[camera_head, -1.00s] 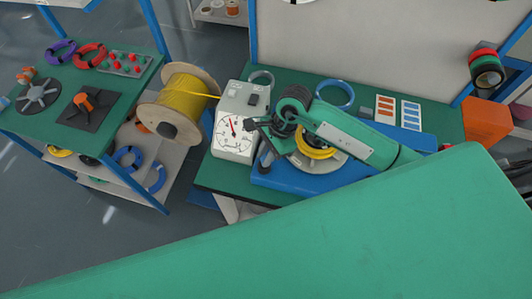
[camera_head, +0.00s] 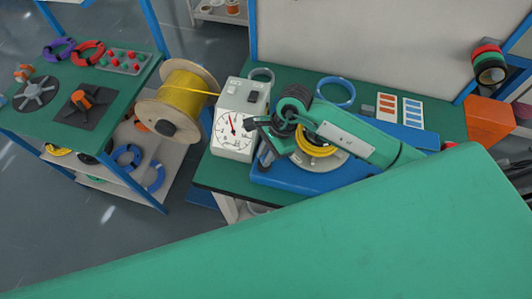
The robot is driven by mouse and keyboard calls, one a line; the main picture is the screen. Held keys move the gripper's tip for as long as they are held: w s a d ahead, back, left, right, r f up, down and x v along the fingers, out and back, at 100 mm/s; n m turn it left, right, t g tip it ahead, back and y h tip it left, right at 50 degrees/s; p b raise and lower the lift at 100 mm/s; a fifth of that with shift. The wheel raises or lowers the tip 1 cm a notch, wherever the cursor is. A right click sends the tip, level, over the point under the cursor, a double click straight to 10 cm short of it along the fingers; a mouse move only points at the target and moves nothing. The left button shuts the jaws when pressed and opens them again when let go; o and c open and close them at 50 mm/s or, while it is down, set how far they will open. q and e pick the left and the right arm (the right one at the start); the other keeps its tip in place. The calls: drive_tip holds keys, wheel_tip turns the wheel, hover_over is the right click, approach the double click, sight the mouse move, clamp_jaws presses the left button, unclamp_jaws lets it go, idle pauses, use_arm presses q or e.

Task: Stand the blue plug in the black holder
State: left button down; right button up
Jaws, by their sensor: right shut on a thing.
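My right arm reaches in from the right across the middle bench. Its dark gripper (camera_head: 254,124) is beside the white gauge box, above the left end of a blue base (camera_head: 280,181). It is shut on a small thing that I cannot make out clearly. I cannot pick out the blue plug with certainty. The black holder is not clear either; small dark parts below the gripper are partly hidden by my arm. My left gripper is not in view.
The gauge box (camera_head: 230,143) stands close left of the gripper. A yellow cable coil (camera_head: 316,144) lies under my arm. A blue ring (camera_head: 335,91) and label cards (camera_head: 411,111) lie behind. A yellow cable spool (camera_head: 183,101) stands left. A large green surface fills the foreground.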

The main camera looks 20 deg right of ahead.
drive_tip(key=shift+f+b, duration=0.3)
drive_tip(key=shift+b, duration=0.05)
idle(0.4)
drive_tip(key=o, duration=0.8)
drive_tip(key=shift+r, duration=0.1)
drive_tip(key=shift+r+p, duration=1.95)
drive_tip(key=shift+r, duration=2)
drive_tip(key=shift+f, duration=0.1)
